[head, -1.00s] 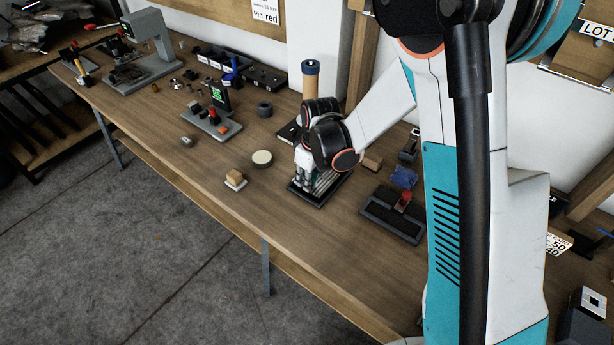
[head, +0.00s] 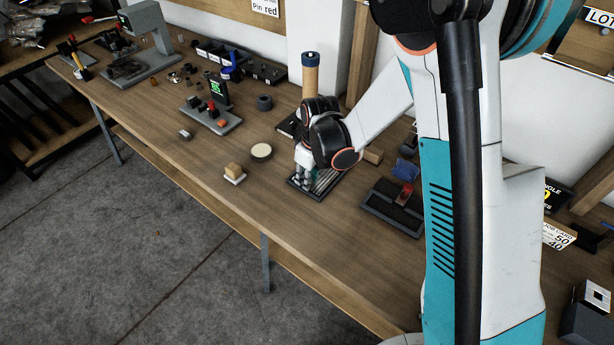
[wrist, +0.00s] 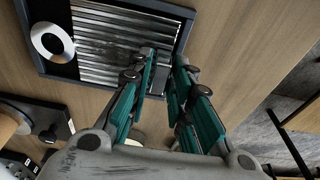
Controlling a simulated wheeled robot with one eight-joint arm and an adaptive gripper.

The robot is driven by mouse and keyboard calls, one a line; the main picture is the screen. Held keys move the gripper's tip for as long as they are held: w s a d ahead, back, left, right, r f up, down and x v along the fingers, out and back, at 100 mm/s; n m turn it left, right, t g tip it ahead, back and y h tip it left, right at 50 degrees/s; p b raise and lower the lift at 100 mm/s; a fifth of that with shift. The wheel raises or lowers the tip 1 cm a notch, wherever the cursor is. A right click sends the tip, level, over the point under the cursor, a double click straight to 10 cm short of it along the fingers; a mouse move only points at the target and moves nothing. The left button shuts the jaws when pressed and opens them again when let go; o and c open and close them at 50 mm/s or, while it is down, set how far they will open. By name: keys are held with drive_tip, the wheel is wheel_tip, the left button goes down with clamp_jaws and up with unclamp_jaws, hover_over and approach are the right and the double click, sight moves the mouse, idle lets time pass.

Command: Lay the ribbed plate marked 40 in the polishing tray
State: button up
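A dark shallow tray (head: 291,183) lies under my gripper (head: 304,184). It holds silver ribbed metal (head: 326,180), which shows more clearly in the wrist view (wrist: 120,45); I can read no 40 on it. A white ring (wrist: 50,42) lies at the left of this tray. A second dark tray (head: 388,215) with a red-topped piece (head: 404,194) stands to the right; which one is the polishing tray is unclear.
A tan block on a pale base (head: 234,172) and a round pale-topped tin (head: 261,151) stand left of my gripper. A tall wooden-handled tool (head: 310,75) stands behind it. A blue cloth (head: 406,171) lies behind the right tray. The bench front is mostly clear.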

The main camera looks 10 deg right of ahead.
drive_tip(key=shift+o, duration=0.9)
drive_tip(key=shift+r, duration=0.1)
wheel_tip(320, 180, up, 12)
drive_tip(key=s+d, duration=0.1)
drive_tip(key=shift+s, duration=0.15)
drive_tip(key=shift+d+f, duration=0.1)
drive_tip(key=shift+f, duration=0.1)
